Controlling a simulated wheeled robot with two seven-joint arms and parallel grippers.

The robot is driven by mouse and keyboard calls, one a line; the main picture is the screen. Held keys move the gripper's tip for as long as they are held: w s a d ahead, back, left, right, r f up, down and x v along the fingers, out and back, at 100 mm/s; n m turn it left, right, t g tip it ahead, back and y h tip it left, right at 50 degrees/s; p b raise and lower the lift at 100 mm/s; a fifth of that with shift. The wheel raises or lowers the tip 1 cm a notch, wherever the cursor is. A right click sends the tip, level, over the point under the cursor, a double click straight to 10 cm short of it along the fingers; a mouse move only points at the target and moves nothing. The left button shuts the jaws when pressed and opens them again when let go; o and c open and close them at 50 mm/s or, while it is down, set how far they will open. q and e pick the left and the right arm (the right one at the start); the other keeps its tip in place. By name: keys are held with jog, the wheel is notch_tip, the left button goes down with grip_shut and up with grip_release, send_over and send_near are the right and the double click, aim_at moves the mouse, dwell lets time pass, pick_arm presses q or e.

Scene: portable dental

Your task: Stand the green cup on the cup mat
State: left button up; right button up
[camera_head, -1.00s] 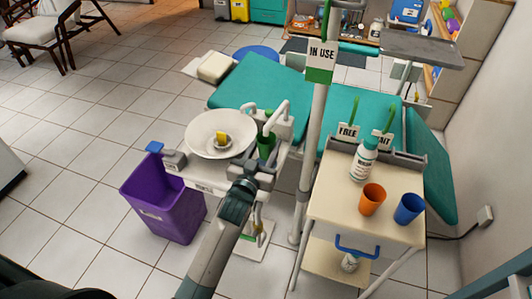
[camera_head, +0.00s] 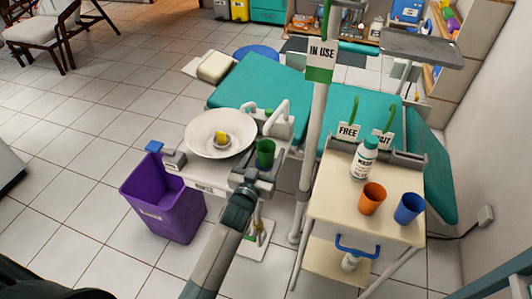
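The green cup (camera_head: 265,153) is upright, with its open top showing, beside the white round basin of the dental unit. My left gripper (camera_head: 262,171) is at the cup's near side and appears shut on it. The fingertips are small and partly hidden by the gripper's own body. I cannot tell whether the cup's base touches anything. I cannot make out the cup mat for certain. My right gripper is not in view.
The white basin (camera_head: 200,144) with a yellow item is left of the cup. An IN USE pole (camera_head: 313,125) stands to the right. The cart (camera_head: 335,205) carries a white bottle (camera_head: 363,160), an orange cup (camera_head: 371,199) and a blue cup (camera_head: 408,208). A purple bin (camera_head: 165,205) stands on the floor.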

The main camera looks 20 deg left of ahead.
pick_arm(q)
jog(key=shift+r, duration=0.15)
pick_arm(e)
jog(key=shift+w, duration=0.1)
pick_arm(q)
jog(key=s, duration=1.1)
jog(key=shift+s+a+b, duration=0.2)
jog(key=shift+s+b, duration=0.05)
jog(key=shift+b, duration=0.05)
jog(key=shift+s, duration=0.25)
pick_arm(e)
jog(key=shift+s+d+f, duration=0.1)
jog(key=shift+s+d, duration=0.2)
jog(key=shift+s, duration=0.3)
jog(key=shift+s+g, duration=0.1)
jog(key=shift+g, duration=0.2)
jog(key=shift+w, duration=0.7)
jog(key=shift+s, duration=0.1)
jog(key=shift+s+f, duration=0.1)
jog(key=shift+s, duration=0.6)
